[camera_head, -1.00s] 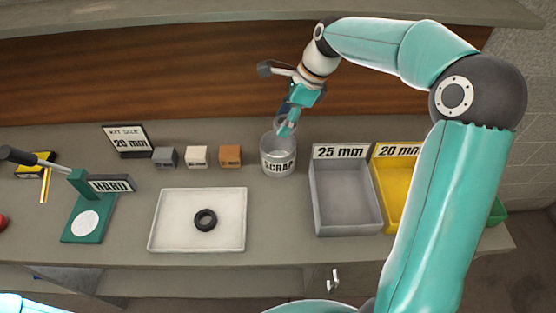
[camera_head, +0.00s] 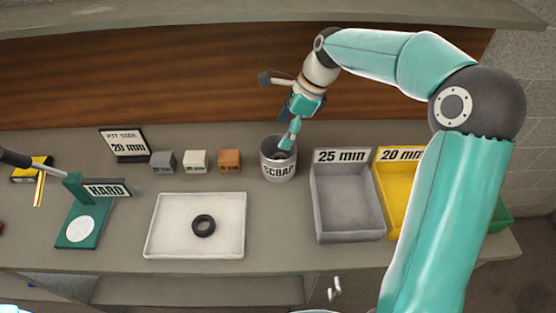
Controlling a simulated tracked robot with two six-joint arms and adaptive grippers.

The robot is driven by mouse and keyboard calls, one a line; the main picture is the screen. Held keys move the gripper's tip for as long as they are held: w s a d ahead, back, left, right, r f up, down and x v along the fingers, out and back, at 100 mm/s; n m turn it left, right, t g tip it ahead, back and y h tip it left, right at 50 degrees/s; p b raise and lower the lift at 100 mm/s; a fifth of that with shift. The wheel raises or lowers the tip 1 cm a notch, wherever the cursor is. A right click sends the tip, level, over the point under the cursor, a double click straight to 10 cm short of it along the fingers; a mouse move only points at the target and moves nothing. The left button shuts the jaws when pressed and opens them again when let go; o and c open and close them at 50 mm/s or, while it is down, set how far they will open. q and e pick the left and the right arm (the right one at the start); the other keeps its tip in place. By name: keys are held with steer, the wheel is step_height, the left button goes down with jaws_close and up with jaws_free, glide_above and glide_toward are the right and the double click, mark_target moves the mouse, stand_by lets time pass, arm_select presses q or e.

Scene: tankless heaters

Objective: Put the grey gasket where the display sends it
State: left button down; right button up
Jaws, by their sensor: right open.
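A dark ring-shaped gasket (camera_head: 203,226) lies flat on the white tray (camera_head: 160,246). The display (camera_head: 124,144) reads "KIT SIZE 20 mm". The grey bin (camera_head: 350,233) is labelled 25 mm and looks empty. The yellow bin (camera_head: 388,185) is labelled 20 mm and is partly hidden by my right arm. The round scrap can (camera_head: 278,172) stands left of the grey bin. My right gripper (camera_head: 287,144) is open, pointing down at the can's mouth. Something dark shows inside the can below the fingers; I cannot tell whether it is a gasket or shadow. My left gripper is out of view.
A green tester (camera_head: 73,236) with a lever and a sign reading HARD stands at the left. Grey, white and orange blocks (camera_head: 196,161) sit in a row behind the tray. A green bin (camera_head: 501,217) shows behind my right arm. The bench between tray and grey bin is clear.

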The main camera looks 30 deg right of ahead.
steer(key=v, duration=1.2)
steer(key=shift+s, duration=0.1)
